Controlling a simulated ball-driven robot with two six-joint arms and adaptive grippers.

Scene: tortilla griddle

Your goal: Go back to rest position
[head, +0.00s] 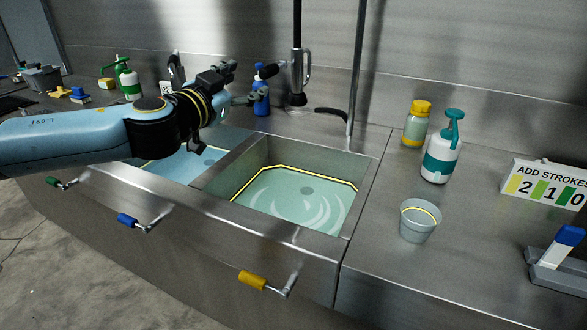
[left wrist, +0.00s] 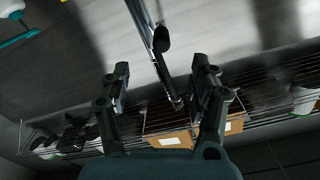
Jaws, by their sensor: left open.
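My left gripper (head: 248,84) is raised over the back of the sinks, left of the tall black-and-steel faucet sprayer (head: 298,75). It is open. In the left wrist view its two fingers (left wrist: 160,78) stand apart, with nothing held between them. A steel pipe with a dark end (left wrist: 160,40) shows beyond the fingers. My left arm reaches in from the left edge of the head view, above the counter and the left sink. My right gripper is in neither view.
The right sink (head: 262,155) holds greenish water; the left sink (head: 175,168) is partly under my arm. A blue bottle (head: 261,98) stands close behind my gripper. A teal pump bottle (head: 441,155), yellow-capped jar (head: 416,125) and grey cup (head: 418,222) stand on the right counter.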

